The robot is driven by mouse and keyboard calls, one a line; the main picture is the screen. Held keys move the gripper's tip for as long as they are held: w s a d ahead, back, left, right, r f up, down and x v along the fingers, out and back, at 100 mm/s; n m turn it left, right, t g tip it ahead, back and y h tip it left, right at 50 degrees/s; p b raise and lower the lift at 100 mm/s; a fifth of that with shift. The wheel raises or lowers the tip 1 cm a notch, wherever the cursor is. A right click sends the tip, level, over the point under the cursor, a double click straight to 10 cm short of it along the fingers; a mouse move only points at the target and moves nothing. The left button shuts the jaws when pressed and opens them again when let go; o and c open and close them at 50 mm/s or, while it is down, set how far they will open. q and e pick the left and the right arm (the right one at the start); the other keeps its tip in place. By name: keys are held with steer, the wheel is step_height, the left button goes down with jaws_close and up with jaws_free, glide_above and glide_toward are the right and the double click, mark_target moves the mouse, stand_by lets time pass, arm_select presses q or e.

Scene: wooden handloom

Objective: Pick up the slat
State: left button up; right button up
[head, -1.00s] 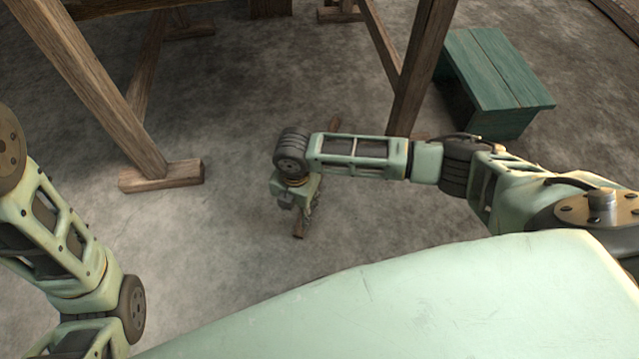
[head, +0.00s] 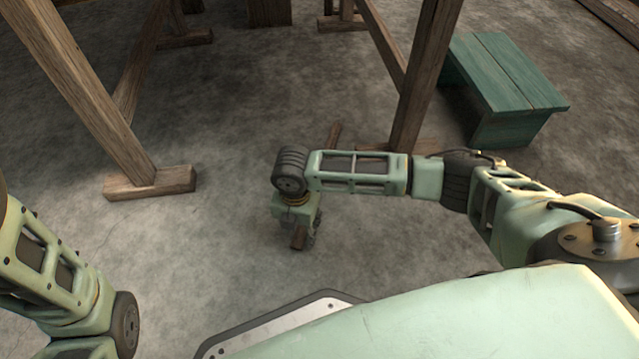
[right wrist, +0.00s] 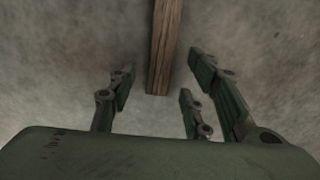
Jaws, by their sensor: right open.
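The slat (head: 334,134) is a narrow brown wooden strip lying on the floor in the head view, its middle hidden behind my right forearm. Its near end (head: 298,240) shows beside my right gripper (head: 307,234), which points down over it. In the right wrist view the slat (right wrist: 165,45) runs from the top edge down to its end between the fingers. My right gripper (right wrist: 158,98) is open, with fingers on both sides of the slat and visible gaps to it. My left arm is at the left edge; its gripper is out of view.
Wooden loom legs stand at the left, with a foot block (head: 150,184), and at the right centre, with a post (head: 425,80). A green bench (head: 502,85) stands at the right. The concrete floor between the legs is mostly clear.

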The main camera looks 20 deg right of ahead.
step_height(320, 180, down, 2)
steer(key=shift+f+b, duration=0.1)
steer(key=shift+b, duration=0.35)
jaws_close()
